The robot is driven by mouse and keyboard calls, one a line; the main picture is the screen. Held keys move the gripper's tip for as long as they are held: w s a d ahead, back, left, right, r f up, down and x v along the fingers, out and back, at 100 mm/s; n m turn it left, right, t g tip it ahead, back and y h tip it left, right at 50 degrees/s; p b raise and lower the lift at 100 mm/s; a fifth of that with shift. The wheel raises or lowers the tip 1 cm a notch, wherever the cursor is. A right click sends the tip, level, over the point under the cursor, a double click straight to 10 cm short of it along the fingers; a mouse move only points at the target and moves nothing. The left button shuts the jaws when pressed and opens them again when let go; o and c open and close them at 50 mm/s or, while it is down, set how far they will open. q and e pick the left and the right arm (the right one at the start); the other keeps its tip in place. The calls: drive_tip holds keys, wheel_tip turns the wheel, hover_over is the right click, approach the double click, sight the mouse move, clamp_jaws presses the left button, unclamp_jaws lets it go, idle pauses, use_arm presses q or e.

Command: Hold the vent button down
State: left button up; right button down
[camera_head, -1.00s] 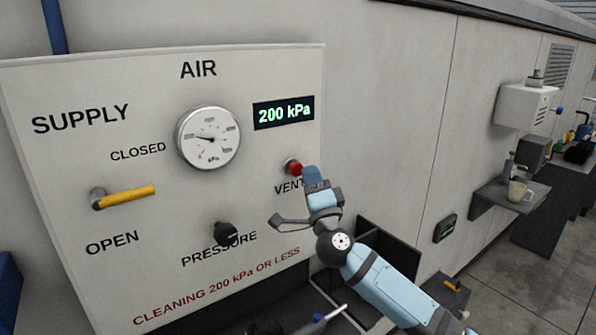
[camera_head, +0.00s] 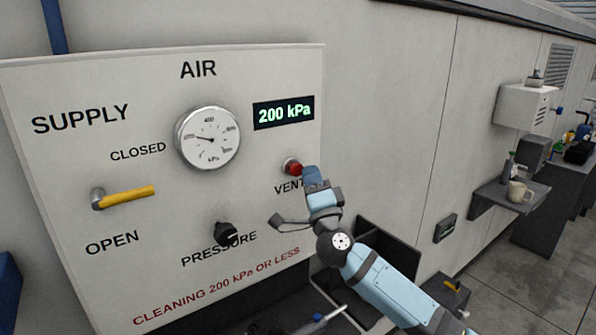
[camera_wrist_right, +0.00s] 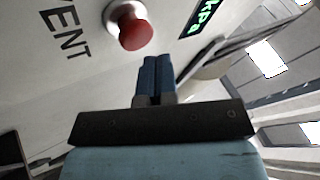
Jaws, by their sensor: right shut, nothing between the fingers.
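The red vent button (camera_head: 293,168) sits in a metal collar on the white air panel (camera_head: 60,160), above the partly covered word VENT. In the right wrist view the button (camera_wrist_right: 135,33) stands out from the panel, just ahead and to the left of the fingers. My right gripper (camera_head: 309,176) is at the button's lower right, its blue fingers shut and empty. In the right wrist view a small gap shows between the fingertips (camera_wrist_right: 156,60) and the button. The display (camera_head: 284,112) reads 200 kPa. My left gripper is out of view.
The panel also carries a round gauge (camera_head: 208,138), a yellow supply lever (camera_head: 124,197) and a black pressure knob (camera_head: 226,233).

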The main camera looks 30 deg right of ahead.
drive_tip(key=shift+w, duration=0.1)
idle(0.3)
drive_tip(key=shift+w+p, duration=0.3)
drive_tip(key=shift+w, duration=0.05)
drive_tip(key=shift+w, duration=0.45)
idle(0.6)
drive_tip(key=shift+s+p, duration=0.1)
drive_tip(key=shift+p, duration=0.2)
idle(0.3)
drive_tip(key=shift+s+p, duration=0.45)
drive_tip(key=shift+s, duration=0.35)
